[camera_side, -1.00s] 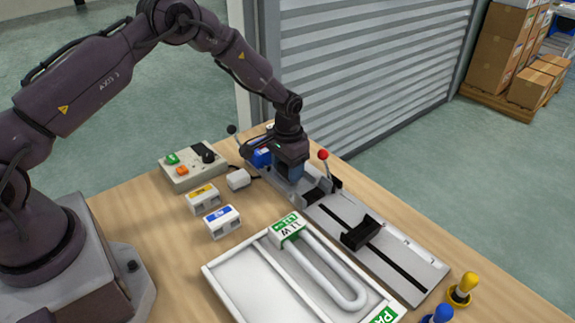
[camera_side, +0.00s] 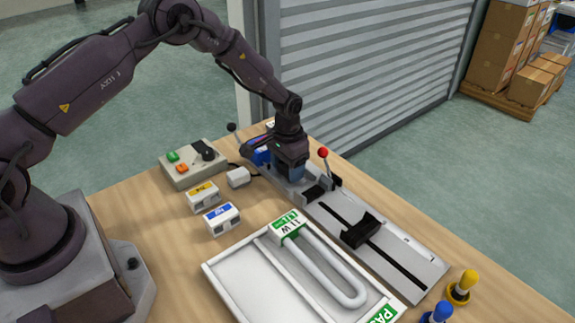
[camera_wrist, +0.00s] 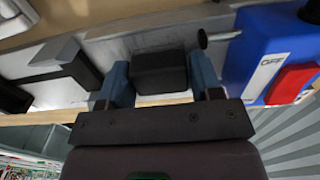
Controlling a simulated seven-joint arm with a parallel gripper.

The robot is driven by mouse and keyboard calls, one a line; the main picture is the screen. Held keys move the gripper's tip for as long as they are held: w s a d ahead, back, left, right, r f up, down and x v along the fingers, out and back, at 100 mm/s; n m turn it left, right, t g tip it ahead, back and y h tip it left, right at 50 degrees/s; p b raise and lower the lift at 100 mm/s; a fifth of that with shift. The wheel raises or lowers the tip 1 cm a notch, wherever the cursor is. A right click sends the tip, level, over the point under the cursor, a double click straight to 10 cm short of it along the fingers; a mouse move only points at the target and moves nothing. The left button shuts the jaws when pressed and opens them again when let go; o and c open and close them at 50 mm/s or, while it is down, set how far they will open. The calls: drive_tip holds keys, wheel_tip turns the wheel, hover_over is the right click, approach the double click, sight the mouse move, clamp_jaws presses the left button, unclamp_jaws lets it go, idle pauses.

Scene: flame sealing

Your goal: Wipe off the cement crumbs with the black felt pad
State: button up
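My gripper (camera_wrist: 160,88) is low over the far end of the grey metal rail fixture, beside the blue box (camera_wrist: 275,55). In the wrist view its two blue fingers stand on either side of a black block, which looks like the felt pad (camera_wrist: 160,72), and appear to press against it. The side view shows the gripper (camera_side: 290,173) from outside, with the pad hidden by the fingers and fixture. I cannot make out any cement crumbs in either view.
A rail fixture (camera_side: 415,252) with a black carriage (camera_side: 362,232) and red-knobbed lever (camera_side: 323,153) runs toward the front right. A white tray (camera_side: 235,275) holds a U-shaped tube (camera_side: 350,298). Two labelled blocks (camera_side: 222,220) and a control box (camera_side: 187,172) stand left.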

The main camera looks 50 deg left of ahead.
drive_tip(key=shift+r, duration=0.35)
idle(0.3)
drive_tip(key=shift+c, duration=0.4)
drive_tip(key=c, duration=0.6)
drive_tip(key=shift+c, duration=0.2)
drive_tip(key=shift+a, duration=0.15)
drive_tip(key=shift+a, duration=1.2)
drive_tip(key=shift+f, duration=0.1)
drive_tip(key=shift+d, duration=0.1)
